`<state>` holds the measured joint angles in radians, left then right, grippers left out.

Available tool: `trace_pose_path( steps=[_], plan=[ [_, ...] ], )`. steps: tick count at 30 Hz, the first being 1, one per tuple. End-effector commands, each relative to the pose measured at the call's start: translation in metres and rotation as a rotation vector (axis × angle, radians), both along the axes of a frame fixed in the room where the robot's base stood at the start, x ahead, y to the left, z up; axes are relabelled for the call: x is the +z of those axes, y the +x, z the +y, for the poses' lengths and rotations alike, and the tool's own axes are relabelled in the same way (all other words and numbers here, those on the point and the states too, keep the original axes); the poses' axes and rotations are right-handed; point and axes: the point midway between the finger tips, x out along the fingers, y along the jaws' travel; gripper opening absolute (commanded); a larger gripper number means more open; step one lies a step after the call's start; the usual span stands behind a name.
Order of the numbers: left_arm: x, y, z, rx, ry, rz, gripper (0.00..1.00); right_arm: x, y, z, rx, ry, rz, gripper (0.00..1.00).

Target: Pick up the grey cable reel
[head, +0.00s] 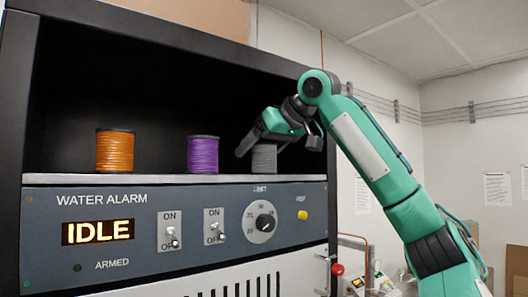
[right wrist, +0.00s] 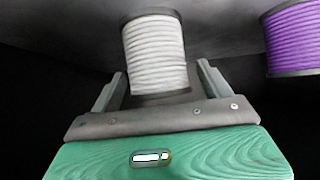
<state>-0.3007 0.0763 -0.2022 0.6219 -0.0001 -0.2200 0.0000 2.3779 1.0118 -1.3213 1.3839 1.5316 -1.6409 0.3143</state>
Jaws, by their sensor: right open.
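The grey cable reel (head: 264,160) stands upright on the shelf, at the right of the row of reels. My right gripper (head: 278,146) is at the grey reel, partly in front of it and covering its upper part. In the right wrist view the grey reel (right wrist: 156,55) sits ahead of the open jaws (right wrist: 160,75), with its near end between the two fingers. Clear gaps show on both sides, and neither finger touches it there. My left gripper is not in view.
A purple reel (head: 203,154) stands left of the grey one, and an orange reel (head: 115,151) is farther left. A control panel (head: 130,262) with switches and a dial lies below.

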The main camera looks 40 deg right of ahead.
Motion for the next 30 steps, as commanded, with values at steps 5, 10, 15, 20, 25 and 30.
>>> trace_pose_path(
  steps=[5, 10, 15, 20, 25, 30],
  plan=[
    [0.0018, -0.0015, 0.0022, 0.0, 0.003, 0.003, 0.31, -0.0033, 0.0042, 0.0008, 0.001, 0.001, -0.001, 0.8],
    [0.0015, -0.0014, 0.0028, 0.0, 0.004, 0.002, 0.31, -0.0031, 0.0039, 0.0008, 0.001, 0.0, -0.002, 0.71],
    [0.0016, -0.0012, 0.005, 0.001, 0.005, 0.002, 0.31, -0.003, 0.0038, 0.0007, 0.001, 0.0, -0.001, 0.37],
    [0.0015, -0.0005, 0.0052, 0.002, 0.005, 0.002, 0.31, -0.0028, 0.0037, 0.0006, 0.001, -0.001, -0.002, 0.28],
    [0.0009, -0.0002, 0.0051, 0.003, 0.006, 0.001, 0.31, -0.0027, 0.0038, 0.0005, 0.001, -0.001, -0.001, 0.28],
    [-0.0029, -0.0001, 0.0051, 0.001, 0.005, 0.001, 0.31, 0.0019, 0.0038, 0.0009, 0.002, -0.001, -0.002, 0.28]
  ],
)
